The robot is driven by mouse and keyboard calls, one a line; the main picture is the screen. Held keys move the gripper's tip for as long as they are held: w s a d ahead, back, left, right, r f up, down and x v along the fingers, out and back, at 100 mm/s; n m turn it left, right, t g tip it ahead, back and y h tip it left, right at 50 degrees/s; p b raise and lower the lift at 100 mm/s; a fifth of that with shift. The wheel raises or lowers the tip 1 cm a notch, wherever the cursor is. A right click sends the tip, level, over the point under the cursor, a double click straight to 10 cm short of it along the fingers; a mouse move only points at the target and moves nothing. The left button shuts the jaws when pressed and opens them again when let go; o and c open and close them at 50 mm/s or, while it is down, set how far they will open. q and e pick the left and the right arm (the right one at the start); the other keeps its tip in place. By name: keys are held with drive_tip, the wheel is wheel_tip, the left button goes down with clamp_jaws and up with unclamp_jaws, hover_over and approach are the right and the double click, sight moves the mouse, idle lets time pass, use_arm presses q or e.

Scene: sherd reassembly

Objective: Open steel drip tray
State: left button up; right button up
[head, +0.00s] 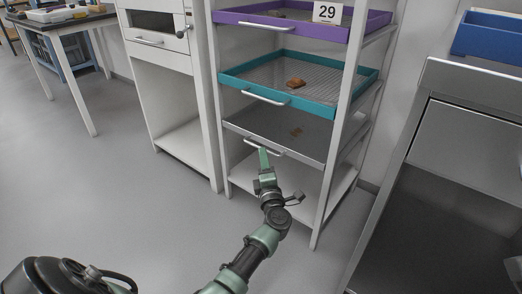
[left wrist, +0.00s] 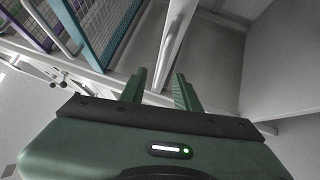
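The steel drip tray (head: 309,139) is a grey tray low in a white rack, below a teal-rimmed mesh tray. It looks pushed in, level with the trays above. A pale bar handle (head: 250,143) runs along its front. A small brown sherd (head: 296,131) lies on it. My left gripper (head: 264,155) is at the tray's front, close to the handle. In the left wrist view its two fingers (left wrist: 160,83) stand apart, with a pale bar beyond them. I cannot tell whether the handle is between the fingers. My right gripper is not in view.
The teal tray (head: 232,83) holds a brown sherd (head: 296,82). A purple tray (head: 340,34) with a "29" card is above it. A white cabinet (head: 165,62) stands left, a steel counter (head: 470,80) right. Floor in front of the rack is clear.

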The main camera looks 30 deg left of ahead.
use_arm(q)
drive_tip(key=shift+b+x, duration=0.9)
drive_tip(key=shift+x, duration=1.75)
drive_tip(key=shift+f, duration=0.1)
clamp_jaws()
